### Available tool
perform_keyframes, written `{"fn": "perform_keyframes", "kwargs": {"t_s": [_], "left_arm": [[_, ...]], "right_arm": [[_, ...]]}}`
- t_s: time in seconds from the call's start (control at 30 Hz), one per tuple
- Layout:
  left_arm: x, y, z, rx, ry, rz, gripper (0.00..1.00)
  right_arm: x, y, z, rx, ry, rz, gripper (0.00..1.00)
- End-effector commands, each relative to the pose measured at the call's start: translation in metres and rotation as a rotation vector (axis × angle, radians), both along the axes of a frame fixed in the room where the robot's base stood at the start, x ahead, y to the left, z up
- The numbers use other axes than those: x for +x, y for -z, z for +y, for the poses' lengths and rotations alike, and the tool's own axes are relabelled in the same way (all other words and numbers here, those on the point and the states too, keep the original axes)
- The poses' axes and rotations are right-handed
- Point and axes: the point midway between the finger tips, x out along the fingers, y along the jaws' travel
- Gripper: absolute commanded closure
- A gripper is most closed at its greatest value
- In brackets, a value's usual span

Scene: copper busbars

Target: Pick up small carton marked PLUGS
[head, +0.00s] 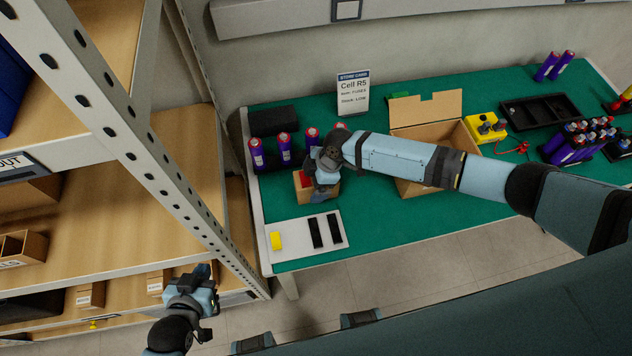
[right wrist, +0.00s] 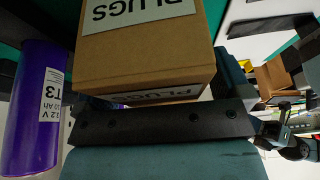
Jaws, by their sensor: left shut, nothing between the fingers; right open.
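The small brown carton (head: 301,194) stands on the green bench top near its left end, partly hidden by my right gripper (head: 319,180). A red patch shows at its top in the head view. In the right wrist view the carton (right wrist: 145,60) is very close, with PLUGS on pale labels on two of its faces. My right gripper is open at the carton; a dark bar of it (right wrist: 162,122) crosses just in front of the carton. I cannot tell whether they touch. My left gripper (head: 204,286) is shut and empty, low beside the shelving, far from the carton.
Purple cells (head: 284,149) stand in a row just behind the carton; one (right wrist: 33,110) is close in the right wrist view. A white plate (head: 294,236) with black and yellow pieces lies in front. A larger open box (head: 462,138) stands right. Shelving (head: 150,150) borders the left.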

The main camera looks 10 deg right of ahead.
Motion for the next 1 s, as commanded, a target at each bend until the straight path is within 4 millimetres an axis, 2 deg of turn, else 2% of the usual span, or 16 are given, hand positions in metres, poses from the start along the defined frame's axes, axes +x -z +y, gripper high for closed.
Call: {"fn": "perform_keyframes", "kwargs": {"t_s": [0.67, 0.9, 0.93, 1.0], "left_arm": [[0.0007, 0.0024, -0.0009, -0.002, 0.0, -0.003, 1.0], [0.0007, 0.0015, -0.001, -0.002, 0.0, -0.003, 1.0], [0.0007, 0.0015, -0.0009, -0.002, 0.0, -0.003, 1.0], [0.0007, 0.0015, -0.001, -0.002, 0.0, -0.003, 1.0]], "right_arm": [[-0.0003, 0.0067, 0.0008, 0.0, 0.001, 0.001, 0.04], [-0.0001, 0.0055, 0.0008, 0.0, 0.001, 0.0, 0.59], [-0.0001, 0.0056, 0.0007, 0.0, 0.001, 0.0, 0.64], [0.0002, 0.0051, 0.0009, 0.0, 0.0, 0.0, 0.64]]}}
